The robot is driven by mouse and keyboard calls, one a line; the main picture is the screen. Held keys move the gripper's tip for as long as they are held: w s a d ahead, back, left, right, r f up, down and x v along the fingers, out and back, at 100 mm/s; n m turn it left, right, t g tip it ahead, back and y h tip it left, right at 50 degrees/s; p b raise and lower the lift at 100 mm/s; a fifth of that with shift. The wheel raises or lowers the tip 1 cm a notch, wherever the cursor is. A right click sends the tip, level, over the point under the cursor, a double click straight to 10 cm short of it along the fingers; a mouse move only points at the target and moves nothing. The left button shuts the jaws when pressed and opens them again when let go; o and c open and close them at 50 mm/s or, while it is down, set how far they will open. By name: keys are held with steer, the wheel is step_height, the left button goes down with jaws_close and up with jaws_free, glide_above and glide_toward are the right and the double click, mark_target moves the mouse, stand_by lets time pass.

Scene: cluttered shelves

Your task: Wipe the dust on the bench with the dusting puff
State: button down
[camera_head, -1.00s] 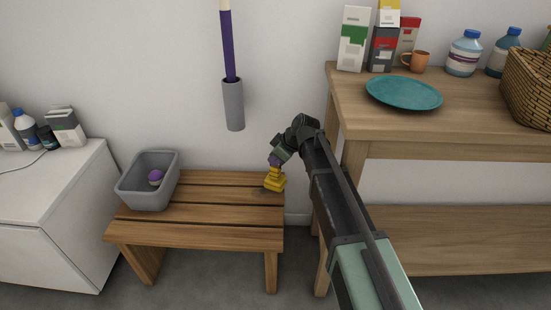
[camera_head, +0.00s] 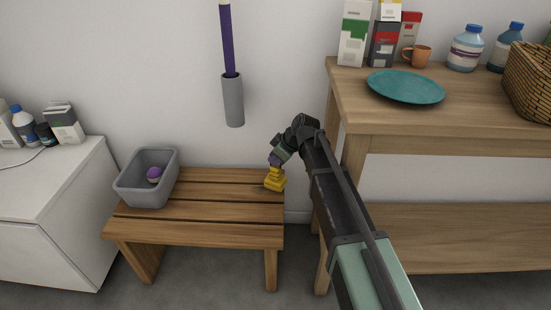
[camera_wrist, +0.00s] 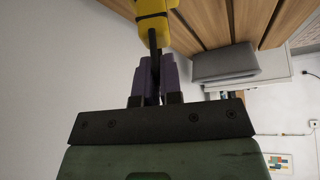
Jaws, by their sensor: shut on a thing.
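The wooden slatted bench (camera_head: 190,207) stands low against the wall. My gripper (camera_head: 275,161) is over its back right corner, with its purple fingers shut on the dark handle of the yellow dusting puff (camera_head: 275,181). The puff's yellow head is at the bench top, and it looks to touch the slats. In the wrist view my gripper (camera_wrist: 153,78) grips the thin dark handle, with the yellow puff (camera_wrist: 153,30) beyond it. I cannot make out the dust clearly; the puff and my gripper hide part of the bench corner.
A grey bin (camera_head: 147,190) with a purple-and-white item (camera_head: 154,176) stands on the bench's left end. A taller wooden table (camera_head: 440,126) with a teal plate (camera_head: 405,87) is close on the right. A grey wall holder (camera_head: 233,100) hangs above. The bench's middle is clear.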

steer(key=shift+f+b, duration=0.45)
steer(key=shift+f, duration=0.05)
steer(key=shift+a+r, duration=0.15)
steer(key=shift+a, duration=1.05)
steer(key=a, duration=0.7)
